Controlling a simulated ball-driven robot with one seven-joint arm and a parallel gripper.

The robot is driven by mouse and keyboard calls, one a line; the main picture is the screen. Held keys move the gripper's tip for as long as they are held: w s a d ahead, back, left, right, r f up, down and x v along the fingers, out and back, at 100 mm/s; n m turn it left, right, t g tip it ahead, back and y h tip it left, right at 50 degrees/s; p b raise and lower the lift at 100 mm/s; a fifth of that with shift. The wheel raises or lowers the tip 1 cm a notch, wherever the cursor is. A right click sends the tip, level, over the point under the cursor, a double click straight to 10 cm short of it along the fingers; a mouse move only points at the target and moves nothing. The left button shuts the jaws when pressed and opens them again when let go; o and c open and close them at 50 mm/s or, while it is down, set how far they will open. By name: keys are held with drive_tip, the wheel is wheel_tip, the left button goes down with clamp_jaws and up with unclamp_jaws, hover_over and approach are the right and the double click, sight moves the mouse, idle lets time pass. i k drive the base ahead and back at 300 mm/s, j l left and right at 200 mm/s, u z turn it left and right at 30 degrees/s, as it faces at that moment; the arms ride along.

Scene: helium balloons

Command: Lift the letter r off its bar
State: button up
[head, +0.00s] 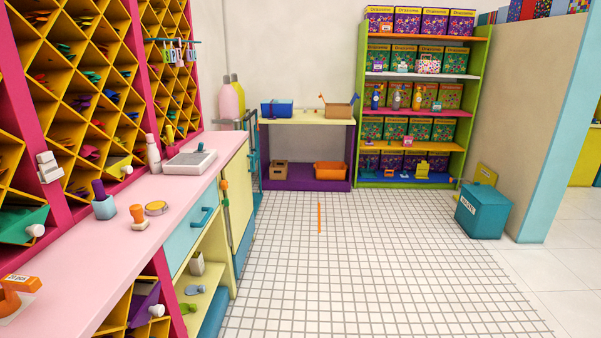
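A thin teal bar (182,41) is fixed high on the left, at the far end of the yellow lattice shelving. A row of small coloured letters (180,55) hangs from it, close together. They are too small in the head view to tell surely which one is the letter r. My gripper is not in view, and nothing is seen touching the letters.
A pink counter (110,235) runs along the left below the bar, with a bottle (153,154) and scale (190,161) on it. A blue bin (481,211) stands at right. An upright orange stick (319,217) shows mid-floor; the tiled floor is otherwise mostly clear.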

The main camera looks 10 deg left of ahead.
sight(179, 63)
drive_tip(key=i+l+u, duration=0.1)
drive_tip(key=i, duration=1.8)
drive_tip(key=i+l+u, duration=0.1)
drive_tip(key=i+u, duration=0.3)
drive_tip(key=i+l+u, duration=0.3)
drive_tip(key=i+u, duration=0.15)
drive_tip(key=i+l+u, duration=0.65)
drive_tip(key=l+u, duration=0.2)
